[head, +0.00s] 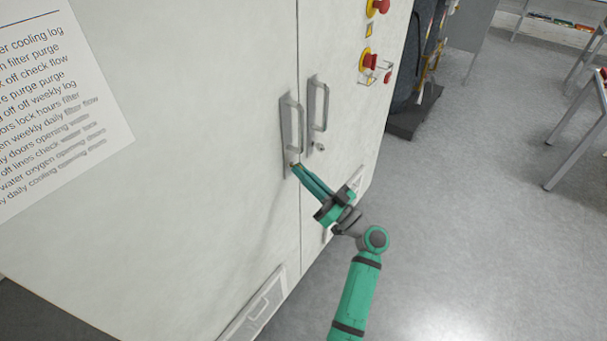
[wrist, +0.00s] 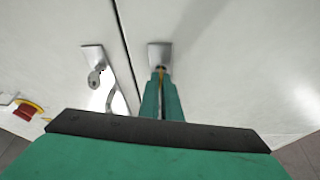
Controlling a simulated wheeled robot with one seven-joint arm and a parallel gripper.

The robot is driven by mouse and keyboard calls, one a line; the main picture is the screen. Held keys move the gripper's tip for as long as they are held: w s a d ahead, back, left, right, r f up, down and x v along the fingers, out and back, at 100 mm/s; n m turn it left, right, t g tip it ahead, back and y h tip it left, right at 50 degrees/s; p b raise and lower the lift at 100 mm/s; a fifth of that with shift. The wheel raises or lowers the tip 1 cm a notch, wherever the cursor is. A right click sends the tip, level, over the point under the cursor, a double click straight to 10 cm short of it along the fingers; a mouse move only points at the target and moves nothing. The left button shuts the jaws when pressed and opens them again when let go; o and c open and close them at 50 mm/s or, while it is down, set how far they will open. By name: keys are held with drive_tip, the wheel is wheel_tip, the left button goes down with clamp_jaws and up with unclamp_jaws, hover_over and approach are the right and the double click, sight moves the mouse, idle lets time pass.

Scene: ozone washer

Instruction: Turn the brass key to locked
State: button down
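My gripper (head: 297,170) reaches to the lower end of the left door's handle plate (head: 286,150). Its two teal fingers lie close together. A small brass-coloured sliver, the brass key (wrist: 161,74), shows between the fingertips in the wrist view, just below the plate's end. The fingers look shut on it and hide most of it, so its turn angle cannot be read. A silver key (wrist: 95,78) sits in a lock on the other door's plate, to the left in the wrist view and apart from my gripper.
The white cabinet has two doors with upright grey handles (head: 318,104). Red stop buttons on yellow bases (head: 369,62) and a small guard stick out on its right side. A printed sheet (head: 55,100) is on the left. Open grey floor (head: 470,210) lies to the right.

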drive_tip(key=shift+w+n+g+y, duration=0.1)
drive_tip(key=shift+n+g+y, duration=0.45)
drive_tip(key=shift+n, duration=1.05)
drive_tip(key=shift+f, duration=0.1)
drive_tip(key=c, duration=2)
unclamp_jaws()
drive_tip(key=v, duration=1)
drive_tip(key=shift+s+d+f, duration=0.1)
drive_tip(key=shift+s+d, duration=0.15)
drive_tip(key=shift+d, duration=0.1)
